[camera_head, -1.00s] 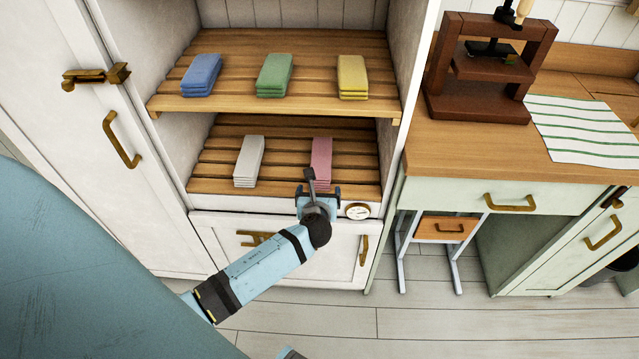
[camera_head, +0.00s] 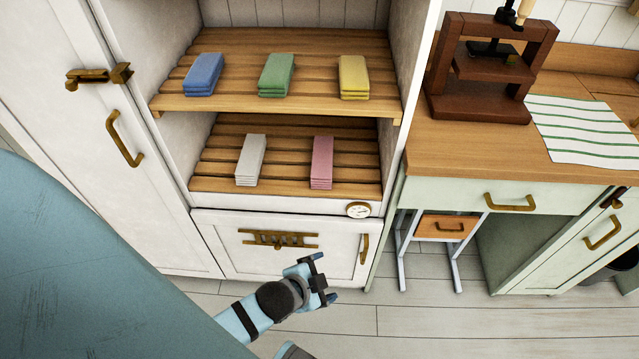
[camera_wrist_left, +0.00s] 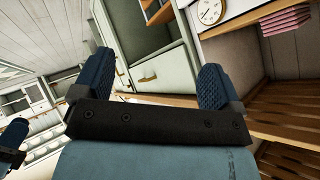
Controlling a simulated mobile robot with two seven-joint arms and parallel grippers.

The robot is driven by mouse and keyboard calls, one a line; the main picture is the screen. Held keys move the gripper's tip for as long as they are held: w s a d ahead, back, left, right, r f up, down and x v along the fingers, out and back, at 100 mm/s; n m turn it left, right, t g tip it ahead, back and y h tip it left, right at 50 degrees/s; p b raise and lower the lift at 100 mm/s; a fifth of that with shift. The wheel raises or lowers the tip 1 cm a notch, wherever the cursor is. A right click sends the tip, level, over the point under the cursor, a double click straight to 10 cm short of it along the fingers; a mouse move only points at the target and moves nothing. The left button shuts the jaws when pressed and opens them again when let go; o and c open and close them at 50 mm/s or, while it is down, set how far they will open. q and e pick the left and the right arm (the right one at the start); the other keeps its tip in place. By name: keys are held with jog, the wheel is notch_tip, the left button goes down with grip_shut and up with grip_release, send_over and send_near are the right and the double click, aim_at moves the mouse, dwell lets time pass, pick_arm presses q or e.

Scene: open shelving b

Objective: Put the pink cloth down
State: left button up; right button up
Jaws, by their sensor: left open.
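The pink cloth (camera_head: 321,162), folded, lies on the lower slatted shelf (camera_head: 285,188), to the right of the folded white cloth (camera_head: 251,160). It also shows at the top right of the left wrist view (camera_wrist_left: 286,21). My left gripper (camera_head: 321,279) is below and in front of the shelf, in front of the white lower door, apart from the cloth. Its two fingers stand wide apart in the left wrist view (camera_wrist_left: 158,80) with nothing between them. My right gripper is not seen in the head view.
Folded blue (camera_head: 203,75), green (camera_head: 276,75) and yellow (camera_head: 353,77) cloths lie on the upper shelf. A round dial (camera_head: 358,210) is under the lower shelf. A wooden press (camera_head: 490,65) and a striped towel (camera_head: 585,130) are on the counter at right. The shelf between the white and pink cloths is bare.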

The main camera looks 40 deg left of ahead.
pick_arm(q)
jog(key=shift+s+d+r+n+h, duration=0.25)
jog(key=shift+s+n, duration=0.3)
jog(key=shift+n, duration=0.55)
jog(key=shift+s+d+r+n+h, duration=0.2)
jog(key=shift+s+d+n+h, duration=0.3)
jog(key=shift+n, duration=0.6)
jog(key=shift+s+d+r+n+h, duration=0.2)
jog(key=shift+s+n, duration=0.4)
jog(key=shift+n, duration=0.5)
